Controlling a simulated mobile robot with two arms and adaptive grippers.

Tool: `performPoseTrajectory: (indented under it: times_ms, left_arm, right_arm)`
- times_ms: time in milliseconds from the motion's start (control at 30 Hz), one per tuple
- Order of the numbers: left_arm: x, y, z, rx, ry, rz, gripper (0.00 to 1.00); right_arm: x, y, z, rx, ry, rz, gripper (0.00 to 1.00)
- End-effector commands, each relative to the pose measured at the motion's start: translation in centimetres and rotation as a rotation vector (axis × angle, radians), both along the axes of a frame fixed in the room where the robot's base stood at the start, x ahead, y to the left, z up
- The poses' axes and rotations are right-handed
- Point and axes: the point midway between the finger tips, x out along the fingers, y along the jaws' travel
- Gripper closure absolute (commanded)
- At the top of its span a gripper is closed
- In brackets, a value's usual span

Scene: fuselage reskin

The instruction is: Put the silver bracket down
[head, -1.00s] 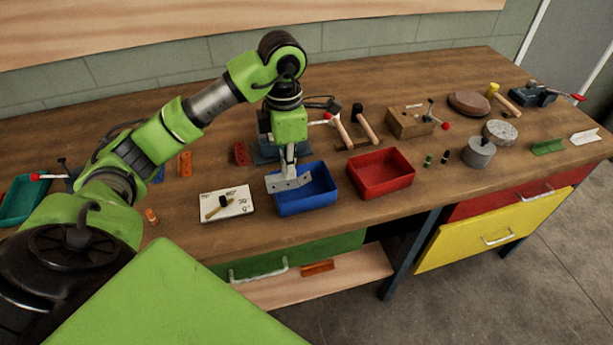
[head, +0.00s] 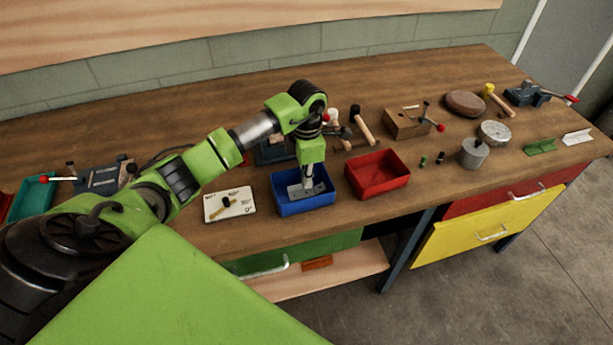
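The silver bracket (head: 298,192) is at the blue bin (head: 304,209), its lower part within the outline of the bin's opening. I cannot tell whether it touches the bin floor. My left gripper (head: 308,183) points straight down over the bin, with its narrow fingers together at the bracket. It looks shut on the bracket; the fingertips are small and partly hidden. My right gripper is not in view.
A red bin (head: 377,175) stands just right of the blue bin. A white angle card (head: 230,204) lies to its left. Hammers (head: 362,126) and a wooden block (head: 407,123) lie behind.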

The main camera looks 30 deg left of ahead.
Motion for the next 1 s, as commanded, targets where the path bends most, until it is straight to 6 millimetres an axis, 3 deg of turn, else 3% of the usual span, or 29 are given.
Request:
performPoseTrajectory:
  times_ms: [200, 300, 667, 833, 1000]
  left_arm:
    - [0.0, 0.0, -0.4, 0.001, -0.001, 0.000, 1.00]
    - [0.0, 0.0, -0.3, 0.000, 0.000, 0.000, 0.79]
    - [0.0, 0.0, -0.1, 0.000, 0.000, 0.000, 0.79]
    - [0.2, 0.1, 1.5, 0.001, -0.005, -0.001, 0.79]
    - [0.2, 0.1, 5.1, 0.002, -0.008, 0.000, 0.79]
  right_arm:
    - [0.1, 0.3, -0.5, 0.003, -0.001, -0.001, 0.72]
    - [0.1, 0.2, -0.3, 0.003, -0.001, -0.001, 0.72]
    - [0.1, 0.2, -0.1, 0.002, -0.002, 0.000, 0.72]
    - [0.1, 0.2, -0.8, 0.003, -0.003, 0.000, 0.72]
    - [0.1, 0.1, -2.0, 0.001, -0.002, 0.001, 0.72]
